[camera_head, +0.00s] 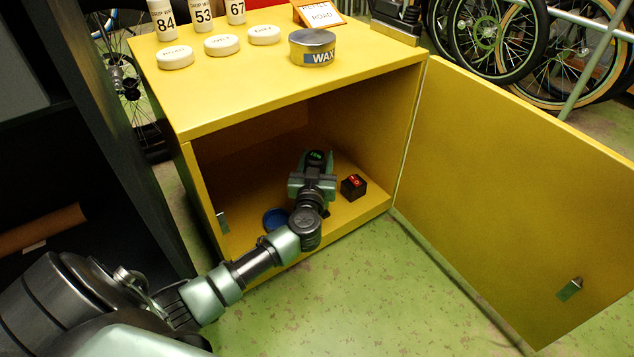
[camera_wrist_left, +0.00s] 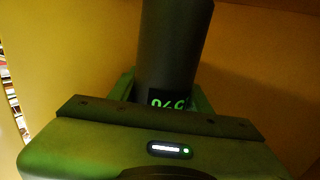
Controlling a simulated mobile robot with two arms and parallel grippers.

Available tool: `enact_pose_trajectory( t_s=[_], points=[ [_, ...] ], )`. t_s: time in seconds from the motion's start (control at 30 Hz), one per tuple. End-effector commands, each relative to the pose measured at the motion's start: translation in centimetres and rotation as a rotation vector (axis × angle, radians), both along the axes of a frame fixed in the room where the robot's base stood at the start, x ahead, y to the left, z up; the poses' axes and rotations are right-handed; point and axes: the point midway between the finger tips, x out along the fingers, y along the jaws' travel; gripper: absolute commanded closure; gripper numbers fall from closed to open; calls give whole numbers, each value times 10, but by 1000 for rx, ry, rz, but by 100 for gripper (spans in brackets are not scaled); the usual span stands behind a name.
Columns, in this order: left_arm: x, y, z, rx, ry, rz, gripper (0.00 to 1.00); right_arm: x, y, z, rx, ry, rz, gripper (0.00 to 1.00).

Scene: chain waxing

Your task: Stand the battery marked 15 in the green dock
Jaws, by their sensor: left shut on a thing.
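My left gripper (camera_head: 315,168) is inside the open yellow cabinet, shut on a dark cylindrical battery (camera_head: 316,156). In the left wrist view the battery (camera_wrist_left: 172,45) rises between the green fingers. Green characters show low on its side, partly hidden by the gripper body, so I cannot read the number for sure. I cannot make out a green dock in either view; what lies under the battery is hidden. My right gripper is not in view.
A small black block with red markings (camera_head: 353,186) and a blue round item (camera_head: 276,218) are on the cabinet floor. The yellow door (camera_head: 510,190) stands open at right. The cabinet top (camera_head: 240,95) holds white bottles, discs and a WAX tin (camera_head: 312,48).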

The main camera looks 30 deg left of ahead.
Motion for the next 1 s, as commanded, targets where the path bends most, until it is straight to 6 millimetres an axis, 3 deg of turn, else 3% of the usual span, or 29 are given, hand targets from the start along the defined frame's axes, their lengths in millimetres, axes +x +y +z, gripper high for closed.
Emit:
enact_pose_trajectory(
  t_s=[0.17, 0.47, 0.8, 0.83, 0.9, 1.0],
  points=[
    [1, 0, -7, 1, -5, 0, 100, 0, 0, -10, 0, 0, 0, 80],
    [1, 1, -45, 1, -5, 1, 100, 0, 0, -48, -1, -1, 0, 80],
    [1, 1, -43, 2, -4, 1, 100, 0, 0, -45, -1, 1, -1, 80],
    [0, 0, -46, 1, -2, 1, 46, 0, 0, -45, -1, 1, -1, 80],
    [0, 0, -46, 0, -1, 1, 30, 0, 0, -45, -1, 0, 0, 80],
    [0, 0, -46, 0, -1, 1, 30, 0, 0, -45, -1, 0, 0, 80]
  ],
)
